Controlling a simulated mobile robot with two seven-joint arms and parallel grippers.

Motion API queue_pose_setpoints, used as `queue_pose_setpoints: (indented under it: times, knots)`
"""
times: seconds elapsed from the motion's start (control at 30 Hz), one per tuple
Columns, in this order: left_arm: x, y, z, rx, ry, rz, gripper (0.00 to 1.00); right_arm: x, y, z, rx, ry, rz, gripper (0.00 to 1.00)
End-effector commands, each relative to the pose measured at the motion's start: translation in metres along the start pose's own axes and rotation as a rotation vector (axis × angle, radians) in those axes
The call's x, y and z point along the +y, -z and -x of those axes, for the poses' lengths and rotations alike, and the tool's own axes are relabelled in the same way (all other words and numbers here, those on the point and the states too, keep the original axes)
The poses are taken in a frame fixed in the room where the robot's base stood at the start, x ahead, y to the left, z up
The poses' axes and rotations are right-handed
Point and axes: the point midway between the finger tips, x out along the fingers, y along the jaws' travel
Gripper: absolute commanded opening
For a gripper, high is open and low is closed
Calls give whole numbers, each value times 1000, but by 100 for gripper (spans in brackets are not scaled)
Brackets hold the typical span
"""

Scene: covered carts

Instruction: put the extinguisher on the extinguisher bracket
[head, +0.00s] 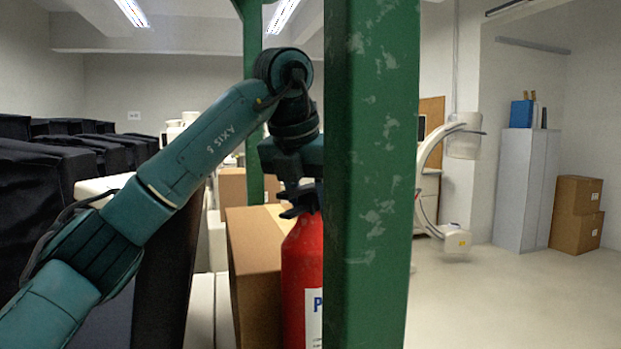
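A red fire extinguisher (302,268) stands upright behind the green post, which hides its right side. Its dark top and part of a white label show. My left arm comes in from the left, and its gripper (303,190) points down right at the extinguisher's top. The post hides part of the gripper, so I cannot tell whether its fingers are open or shut on the top. My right gripper is not in view. I cannot make out an extinguisher bracket.
The thick green post (372,200) stands close in front. A cardboard box (254,265) is just left of the extinguisher. Black-covered carts (40,200) fill the left. Open floor (520,300) lies at right, before a grey cabinet (522,190) and stacked boxes (576,213).

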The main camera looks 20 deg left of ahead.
Motion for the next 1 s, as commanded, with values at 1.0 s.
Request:
queue_pose_setpoints:
  times: [1.0]
  knots:
    - [0, 44, -104, -11, 3, 1, 0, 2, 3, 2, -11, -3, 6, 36]
